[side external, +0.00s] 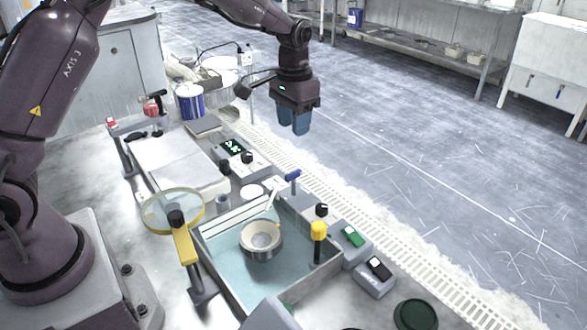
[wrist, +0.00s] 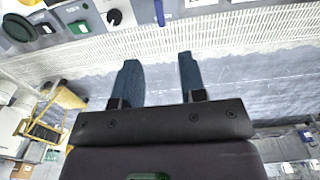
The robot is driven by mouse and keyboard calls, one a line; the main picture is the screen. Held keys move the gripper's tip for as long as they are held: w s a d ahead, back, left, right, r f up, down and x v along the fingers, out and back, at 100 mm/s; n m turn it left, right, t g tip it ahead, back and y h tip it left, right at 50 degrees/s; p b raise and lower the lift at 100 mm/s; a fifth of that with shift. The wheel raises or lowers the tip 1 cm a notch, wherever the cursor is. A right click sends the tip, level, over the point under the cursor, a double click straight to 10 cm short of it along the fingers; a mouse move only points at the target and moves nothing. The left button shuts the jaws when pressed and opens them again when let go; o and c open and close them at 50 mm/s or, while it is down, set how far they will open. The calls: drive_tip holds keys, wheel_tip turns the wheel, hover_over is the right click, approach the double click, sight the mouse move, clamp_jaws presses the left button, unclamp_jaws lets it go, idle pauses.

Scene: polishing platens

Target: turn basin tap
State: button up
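The basin (side external: 340,268) is a grey rectangular tub of pale blue water, with a round metal bowl (side external: 262,246) in it. A blue lever handle (side external: 293,176) on a stem stands at its far edge, beside a white bar; it looks like the tap. A yellow knob (side external: 318,231) on a dark post stands at the basin's right side; I cannot tell if it belongs to the tap. A blue upright piece (wrist: 160,12), likely the lever, shows at the top of the wrist view. My gripper (side external: 292,128) is open and empty above and behind the lever; its blue fingers (wrist: 158,62) are apart.
A ring magnifier (side external: 173,210) stands left of the basin. Green and black button boxes (side external: 353,237) sit to the right. A control box with a green display (side external: 240,155) lies behind. A white-and-blue tin (side external: 189,101) stands further back. Open floor lies beyond the slotted strip.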

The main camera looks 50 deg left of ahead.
sight(294, 173)
wheel_tip(294, 173, down, 12)
drive_tip(key=shift+f, duration=0.1)
idle(0.4)
clamp_jaws()
